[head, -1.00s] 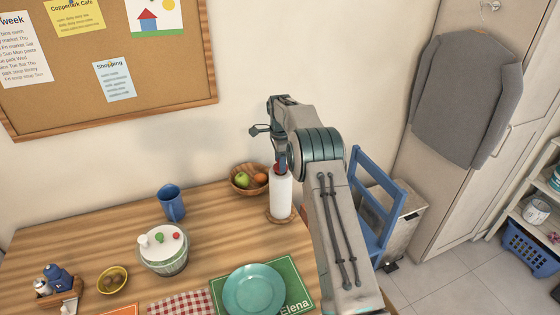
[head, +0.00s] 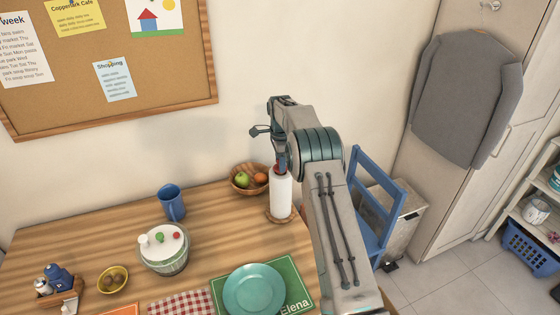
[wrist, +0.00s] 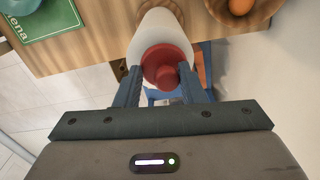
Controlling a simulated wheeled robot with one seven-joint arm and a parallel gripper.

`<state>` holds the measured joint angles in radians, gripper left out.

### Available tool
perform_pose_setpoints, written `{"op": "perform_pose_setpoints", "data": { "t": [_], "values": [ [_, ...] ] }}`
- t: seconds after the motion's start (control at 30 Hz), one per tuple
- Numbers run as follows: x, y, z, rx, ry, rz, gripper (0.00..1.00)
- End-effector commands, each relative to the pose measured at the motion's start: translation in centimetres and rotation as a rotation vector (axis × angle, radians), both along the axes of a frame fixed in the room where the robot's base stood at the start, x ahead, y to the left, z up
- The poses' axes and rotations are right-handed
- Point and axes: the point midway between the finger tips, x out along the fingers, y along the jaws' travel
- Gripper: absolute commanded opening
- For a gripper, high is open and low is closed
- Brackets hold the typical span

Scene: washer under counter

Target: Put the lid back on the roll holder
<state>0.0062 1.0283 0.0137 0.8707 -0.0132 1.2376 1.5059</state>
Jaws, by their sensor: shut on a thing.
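The roll holder (head: 280,214) stands on the wooden table with a white paper roll (head: 281,193) upright on its round wooden base. In the wrist view the white roll (wrist: 158,25) also shows. A red lid with a knob (wrist: 165,68) sits between the fingers of my gripper (wrist: 162,88), over the end of the roll. My gripper is shut on the lid. In the head view my gripper (head: 280,165) is right at the top of the roll, and only a bit of red shows there. I cannot tell whether the lid touches the roll holder.
A fruit bowl (head: 243,183) stands just left of the roll. A blue chair (head: 374,200) stands at the right.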

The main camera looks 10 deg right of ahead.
Motion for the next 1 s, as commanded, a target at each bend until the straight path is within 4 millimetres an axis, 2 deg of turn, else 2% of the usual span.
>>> {"op": "perform_pose_setpoints", "data": {
  "t": [0.97, 1.0],
  "values": [
    [0.01, 0.04, 0.2, 0.0, 0.0, 0.001, 0.0],
    [0.01, 0.03, 0.21, 0.0, 0.0, 0.001, 0.3]
  ]
}}
